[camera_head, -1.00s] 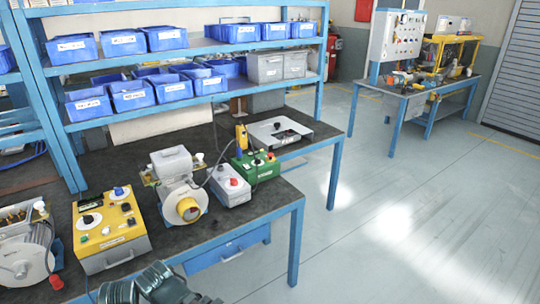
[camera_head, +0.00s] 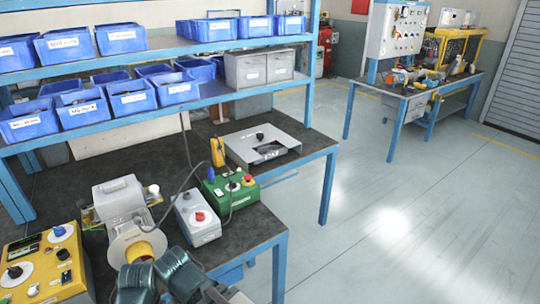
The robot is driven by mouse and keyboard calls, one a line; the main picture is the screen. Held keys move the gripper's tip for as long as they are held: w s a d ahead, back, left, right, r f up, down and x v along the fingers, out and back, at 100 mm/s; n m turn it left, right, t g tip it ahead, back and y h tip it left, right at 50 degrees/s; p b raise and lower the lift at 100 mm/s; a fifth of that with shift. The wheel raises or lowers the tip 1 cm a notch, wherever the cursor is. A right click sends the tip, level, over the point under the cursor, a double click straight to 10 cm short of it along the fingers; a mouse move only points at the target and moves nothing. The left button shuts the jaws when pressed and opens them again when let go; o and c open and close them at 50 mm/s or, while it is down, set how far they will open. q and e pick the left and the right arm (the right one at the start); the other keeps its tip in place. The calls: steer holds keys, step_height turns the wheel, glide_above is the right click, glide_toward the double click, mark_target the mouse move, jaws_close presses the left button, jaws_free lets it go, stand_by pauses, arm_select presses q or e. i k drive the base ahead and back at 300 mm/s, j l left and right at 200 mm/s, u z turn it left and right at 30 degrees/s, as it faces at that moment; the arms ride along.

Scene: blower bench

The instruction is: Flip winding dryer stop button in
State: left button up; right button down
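No label reading winding dryer is legible, so I cannot tell which device is meant. On the dark bench, a grey box (camera_head: 194,220) carries a red round knob (camera_head: 200,216). Beside it a green box (camera_head: 228,193) has a red button (camera_head: 248,178) and other small controls on top. Behind stands a flat light-grey unit (camera_head: 262,147) with a black knob. A yellow control box (camera_head: 42,268) with knobs is at the lower left. Dark teal links of my arm show at the bottom edge, in front of the bench. Neither gripper's fingertips can be seen.
A blower (camera_head: 128,210) with a yellow ring stands between the yellow and grey boxes. A cable loops above the bench. A blue shelf (camera_head: 225,92) with blue bins (camera_head: 84,108) rises behind. The floor (camera_head: 420,200) at the right is clear up to another workbench (camera_head: 418,90).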

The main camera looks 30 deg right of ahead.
mark_target(248, 177)
steer(key=i+l+z, duration=0.1)
steer(key=i+l, duration=0.3)
steer(key=l, duration=0.2)
steer(key=i+l+z, duration=0.1)
steer(key=i+l, duration=0.35)
steer(key=l, duration=0.15)
